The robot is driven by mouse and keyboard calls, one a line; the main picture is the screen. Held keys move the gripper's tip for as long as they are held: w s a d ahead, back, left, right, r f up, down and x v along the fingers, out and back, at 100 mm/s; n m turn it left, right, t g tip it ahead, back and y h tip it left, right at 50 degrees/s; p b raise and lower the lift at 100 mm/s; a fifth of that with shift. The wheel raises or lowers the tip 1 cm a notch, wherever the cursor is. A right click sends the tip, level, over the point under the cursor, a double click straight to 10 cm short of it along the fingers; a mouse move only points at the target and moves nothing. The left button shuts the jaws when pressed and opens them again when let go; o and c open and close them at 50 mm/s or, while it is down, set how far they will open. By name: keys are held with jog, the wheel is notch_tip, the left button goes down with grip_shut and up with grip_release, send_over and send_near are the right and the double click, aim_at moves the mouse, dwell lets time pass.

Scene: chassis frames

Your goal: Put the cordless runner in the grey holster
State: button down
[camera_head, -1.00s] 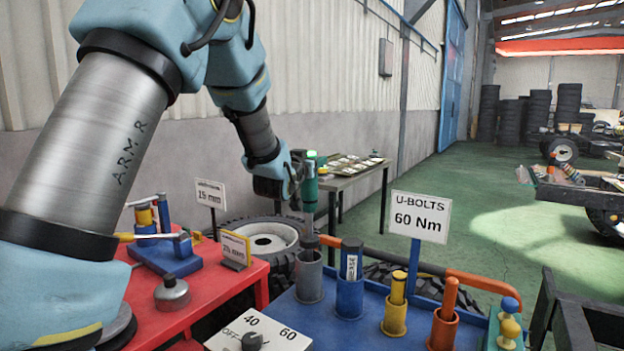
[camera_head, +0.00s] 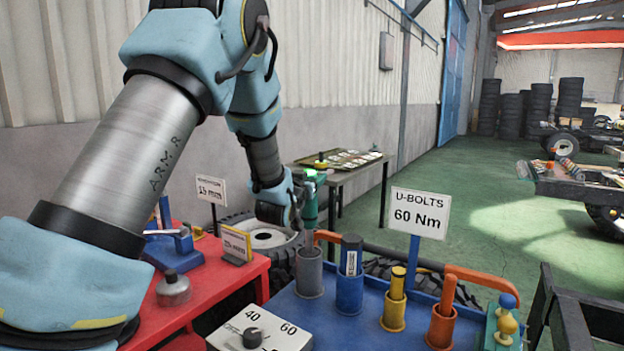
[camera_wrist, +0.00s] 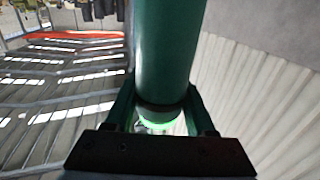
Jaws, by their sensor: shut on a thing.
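The cordless runner (camera_head: 309,206) is a green upright cylinder with a grey lower end. My gripper (camera_head: 304,190) is shut on its upper part. The grey holster (camera_head: 309,275) is an open-topped tube at the left of the blue rack. The runner stands directly over it in the head view, its lower end meeting the holster's rim. I cannot tell how far the tip is inside. In the wrist view the runner's green body (camera_wrist: 167,50) fills the space between the fingers, with a lit green ring near the gripper.
The blue rack (camera_head: 290,314) also bears a blue holster (camera_head: 349,294), a yellow one (camera_head: 393,315) and an orange one (camera_head: 441,328), each with a tool. A U-BOLTS 60 Nm sign (camera_head: 419,212) stands behind. A red bench (camera_head: 225,285) is on the left.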

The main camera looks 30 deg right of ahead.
jog(key=shift+c, duration=1.4)
grip_release()
jog(key=shift+o, duration=0.2)
jog(key=shift+r, duration=0.15)
jog(key=b+v, duration=0.4)
jog(key=v, duration=0.8)
jog(key=w+a+f+n+g+y, duration=0.1)
jog(key=a+f+n+y, duration=0.2)
jog(key=a, duration=0.4)
jog(key=w+a+f+g+y, duration=0.1)
jog(key=a+f+y, duration=0.2)
jog(key=a+f, duration=0.3)
jog(key=a+f+n+g+y, duration=0.2)
jog(key=a+y, duration=0.1)
jog(key=a, duration=0.5)
jog(key=s+a+f+n+g+y, duration=0.1)
jog(key=s+a+f+g+y, duration=0.1)
jog(key=s+a, duration=0.5)
jog(key=s+a+f+n+g+y, duration=0.1)
jog(key=s+a+f+n+g, duration=0.1)
jog(key=s+a+g, duration=0.3)
jog(key=s+a+f, duration=0.1)
jog(key=s+a, duration=0.1)
jog(key=a, duration=0.1)
jog(key=shift+a+f+y, duration=0.3)
jog(key=shift+f+y, duration=0.1)
